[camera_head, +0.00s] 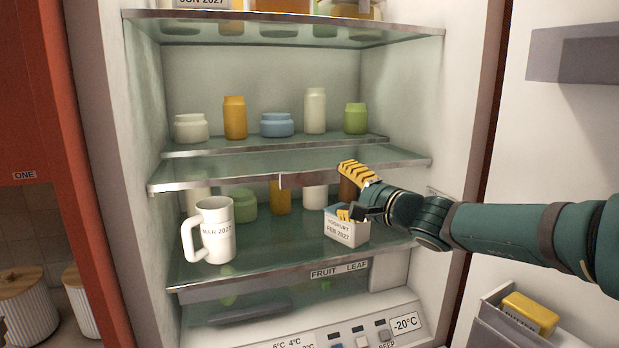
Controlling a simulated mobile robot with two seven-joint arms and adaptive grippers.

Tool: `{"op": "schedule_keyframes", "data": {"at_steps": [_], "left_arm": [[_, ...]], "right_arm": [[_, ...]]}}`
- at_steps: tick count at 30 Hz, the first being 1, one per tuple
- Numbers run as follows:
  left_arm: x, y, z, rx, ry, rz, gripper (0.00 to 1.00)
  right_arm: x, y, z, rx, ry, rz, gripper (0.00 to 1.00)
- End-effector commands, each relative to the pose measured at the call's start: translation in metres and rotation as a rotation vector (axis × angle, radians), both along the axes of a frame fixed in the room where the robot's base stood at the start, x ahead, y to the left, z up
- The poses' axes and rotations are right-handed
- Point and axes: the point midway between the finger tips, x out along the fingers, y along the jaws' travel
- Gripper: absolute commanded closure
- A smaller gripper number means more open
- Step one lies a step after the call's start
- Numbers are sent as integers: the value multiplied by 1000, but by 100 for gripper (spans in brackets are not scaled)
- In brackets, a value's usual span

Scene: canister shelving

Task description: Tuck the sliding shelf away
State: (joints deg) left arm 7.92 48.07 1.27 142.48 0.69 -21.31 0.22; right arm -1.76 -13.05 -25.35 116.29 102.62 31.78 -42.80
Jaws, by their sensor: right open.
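The sliding shelf (225,178) is a glass plate with a metal front trim and a small tab at its middle. It sticks forward, in front of the rear glass shelf that carries several jars. My right gripper (350,192) is open at the right part of the shelf's front edge. Its upper yellow finger overlaps the trim and its other finger is lower, by the yoghurt carton. I cannot tell whether it touches either. My left gripper is not in view.
Below stand a white mug (215,230) and a yoghurt carton (347,228) near the lower shelf's front. Jars (243,205) stand behind them. The sliding shelf's top is bare. The open door (560,140) is at the right, with a butter pack (530,313) low down.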

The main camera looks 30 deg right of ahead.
Motion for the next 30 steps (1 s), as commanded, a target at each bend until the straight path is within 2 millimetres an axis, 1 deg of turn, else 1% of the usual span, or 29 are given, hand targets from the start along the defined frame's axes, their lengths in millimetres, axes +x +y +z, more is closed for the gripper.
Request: {"op": "schedule_keyframes", "data": {"at_steps": [1,9,15,21,30], "left_arm": [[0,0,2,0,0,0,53],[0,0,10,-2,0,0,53],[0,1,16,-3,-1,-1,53],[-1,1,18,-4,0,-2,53],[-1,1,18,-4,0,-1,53]], "right_arm": [[12,3,0,0,3,3,31],[62,11,0,-3,4,2,31],[90,14,0,-1,3,0,31],[102,16,0,-1,2,-1,31],[104,17,0,-1,2,0,31]]}}
